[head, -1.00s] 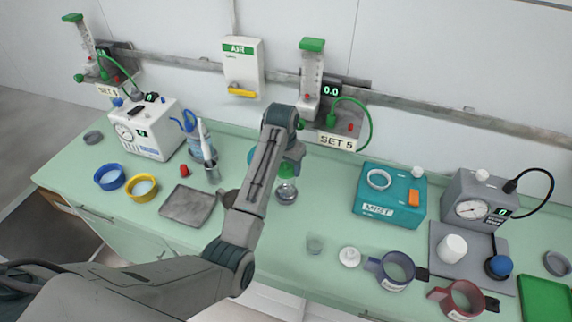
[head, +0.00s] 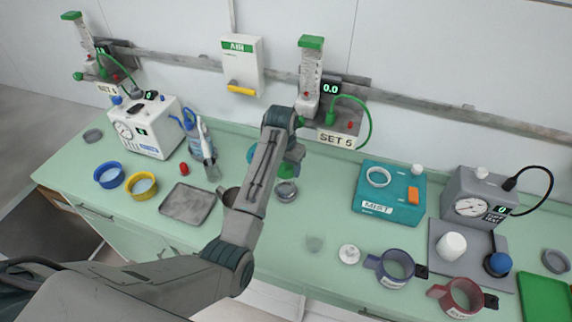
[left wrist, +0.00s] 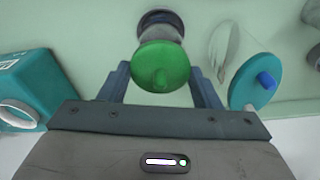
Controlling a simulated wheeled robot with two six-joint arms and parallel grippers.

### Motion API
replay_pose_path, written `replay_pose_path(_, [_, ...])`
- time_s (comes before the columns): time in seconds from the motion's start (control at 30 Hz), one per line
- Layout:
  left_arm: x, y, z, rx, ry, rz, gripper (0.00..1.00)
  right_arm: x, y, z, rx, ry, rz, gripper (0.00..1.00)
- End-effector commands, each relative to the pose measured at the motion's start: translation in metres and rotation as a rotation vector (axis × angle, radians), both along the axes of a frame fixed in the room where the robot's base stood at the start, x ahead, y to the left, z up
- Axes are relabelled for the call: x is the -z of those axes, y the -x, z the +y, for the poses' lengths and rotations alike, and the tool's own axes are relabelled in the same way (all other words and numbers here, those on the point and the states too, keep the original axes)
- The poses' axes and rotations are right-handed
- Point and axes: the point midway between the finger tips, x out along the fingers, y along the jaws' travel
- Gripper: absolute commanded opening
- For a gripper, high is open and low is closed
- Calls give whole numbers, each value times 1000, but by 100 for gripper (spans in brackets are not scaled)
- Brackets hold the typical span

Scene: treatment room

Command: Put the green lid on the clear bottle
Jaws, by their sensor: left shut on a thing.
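In the head view the lid (head: 289,172) shows partly below my wrist. The clear bottle (head: 286,190) stands upright on the counter just in front of it. In the left wrist view the bottle (left wrist: 160,28) shows beyond the lid, partly hidden by it. The lid lines up roughly with the bottle; I cannot tell whether they touch. My right gripper is out of view.
A teal lid with a blue peg (left wrist: 252,82) is close beside my left gripper. The teal MIST box (head: 385,212) stands to the right. A grey tray (head: 188,203), a small clear cup (head: 315,243) and a white round part (head: 349,254) lie nearer the front.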

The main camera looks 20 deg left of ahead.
Motion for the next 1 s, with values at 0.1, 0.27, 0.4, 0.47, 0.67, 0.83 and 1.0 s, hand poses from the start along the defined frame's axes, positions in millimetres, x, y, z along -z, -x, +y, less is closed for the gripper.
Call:
replay_pose_path(0.1, [0,0,0,0,0,0,36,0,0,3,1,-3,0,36])
replay_pose_path(0.27, [0,0,0,0,0,0,36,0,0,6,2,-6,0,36])
replay_pose_path(0.4, [2,0,0,0,0,1,36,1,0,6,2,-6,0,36])
replay_pose_path(0.47, [3,0,0,0,0,1,36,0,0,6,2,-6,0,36])
replay_pose_path(0.67, [8,0,0,0,0,2,36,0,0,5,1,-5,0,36])
replay_pose_path(0.83, [13,0,0,0,0,1,36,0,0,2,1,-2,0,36])
replay_pose_path(1.0, [17,0,0,0,0,1,36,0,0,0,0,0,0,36])
